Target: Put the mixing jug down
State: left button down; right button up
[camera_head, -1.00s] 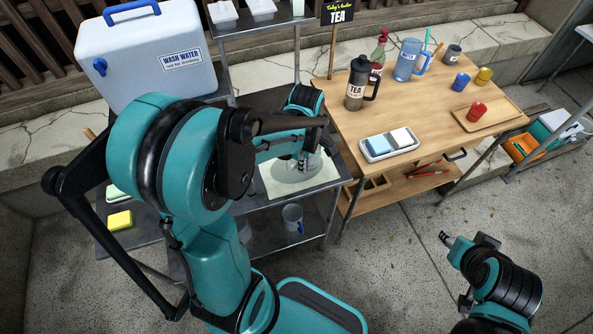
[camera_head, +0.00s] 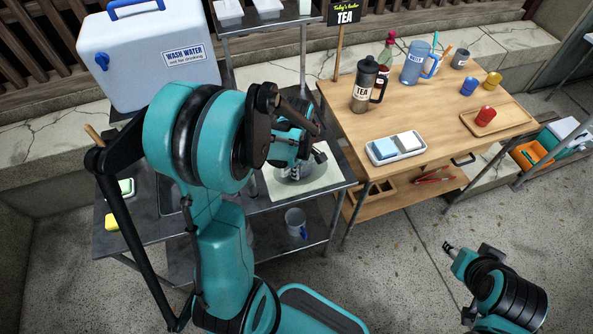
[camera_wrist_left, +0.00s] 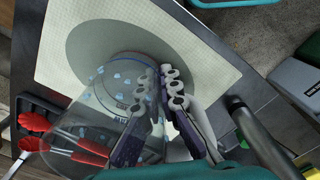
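The mixing jug (camera_wrist_left: 85,125) is clear with blue marks. In the left wrist view its wide mouth is at lower left and its base lies over a grey round patch on a cream mat (camera_wrist_left: 60,45). Whether the base touches the mat is hard to tell. My left gripper (camera_wrist_left: 158,75) has its fingers close together at the jug's right side, seemingly shut on its wall or handle. In the head view the left gripper (camera_head: 307,164) is over the mat on the dark metal table, and largely hides the jug. My right gripper (camera_head: 447,246) hangs empty over the floor, fingers too small to judge.
A wash-water container (camera_head: 150,58) stands behind my left arm. Red-tipped tongs (camera_wrist_left: 35,122) lie near the jug. A mug (camera_head: 296,221) sits on the lower shelf.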

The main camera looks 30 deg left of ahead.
pick_arm(q)
jog(key=c, duration=1.7)
grip_release()
jog(key=shift+r, duration=0.15)
notch_tip(320, 180, up, 12)
jog(key=p, duration=0.4)
jog(key=shift+d+r, duration=0.1)
jog(key=s+d+r+m+t, duration=0.2)
jog(key=d+m, duration=0.1)
jog(key=m, duration=0.3)
jog(key=s+d+r+m+t, duration=0.2)
jog(key=s+d+m, duration=0.1)
jog(key=m, duration=0.3)
jog(key=s+d+r+m+t, duration=0.2)
jog(key=d+m+t, duration=0.1)
jog(key=m, duration=0.4)
jog(key=shift+s+d+r, duration=0.15)
jog(key=shift+s+d, duration=0.15)
jog(key=shift+d, duration=0.15)
